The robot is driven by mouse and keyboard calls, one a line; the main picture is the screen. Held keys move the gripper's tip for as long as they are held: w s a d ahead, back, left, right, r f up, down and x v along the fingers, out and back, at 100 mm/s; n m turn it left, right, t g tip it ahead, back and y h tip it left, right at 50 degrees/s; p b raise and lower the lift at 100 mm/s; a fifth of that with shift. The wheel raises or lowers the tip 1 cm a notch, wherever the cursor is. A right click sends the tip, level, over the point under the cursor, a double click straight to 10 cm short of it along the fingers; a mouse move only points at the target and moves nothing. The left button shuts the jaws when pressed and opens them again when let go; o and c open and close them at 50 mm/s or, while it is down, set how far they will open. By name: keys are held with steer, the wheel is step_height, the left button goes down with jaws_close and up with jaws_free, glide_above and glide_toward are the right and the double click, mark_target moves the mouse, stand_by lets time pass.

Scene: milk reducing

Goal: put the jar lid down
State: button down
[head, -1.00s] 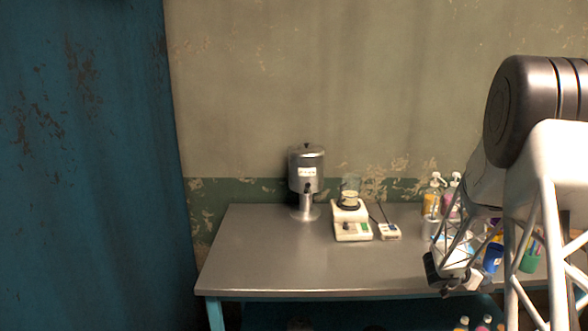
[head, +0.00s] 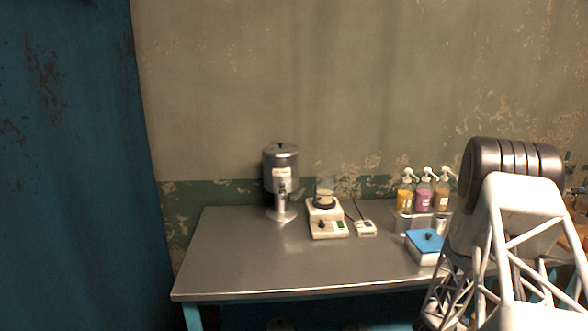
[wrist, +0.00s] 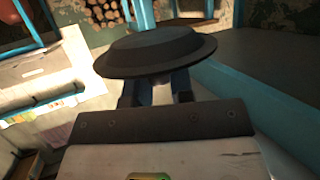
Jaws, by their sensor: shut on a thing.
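The jar lid (wrist: 155,50) is a dark, round disc with a wide, flared rim, seen in the wrist view. My gripper (wrist: 157,94) is shut on it from below in that picture, and the two fingers are partly hidden under the rim. The lid is held in the air, and I see nothing touching it but the fingers. In the head view my arm is at the lower right; my gripper and the lid cannot be made out there. I cannot tell which vessel the lid belongs to.
The metal table (head: 235,265) has clear room at front left and centre. On it stand a metal dispenser (head: 281,170), a hotplate (head: 327,226) with a glass vessel, a small meter (head: 365,228), a blue-topped box (head: 425,241) and pump bottles (head: 424,195). Teal framing (wrist: 215,85) is close to the lid.

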steer(key=w+a+f+n+t+y, duration=0.3)
steer(key=w+a+f+n+y, duration=0.1)
steer(key=a, duration=0.9)
steer(key=w+a+f+n+t+y, duration=0.2)
steer(key=w+a+f+n+y, duration=0.2)
steer(key=a, duration=0.8)
steer(key=w+a+f+n+t+y, duration=0.3)
steer(key=w+a+f+n+y, duration=0.1)
steer(key=a, duration=0.9)
steer(key=shift+w+a+f+n+t+y, duration=0.3)
steer(key=shift+w+f+n+y, duration=0.1)
steer(key=shift+w+f+n, duration=0.25)
steer(key=a, duration=0.7)
steer(key=shift+r, duration=0.15)
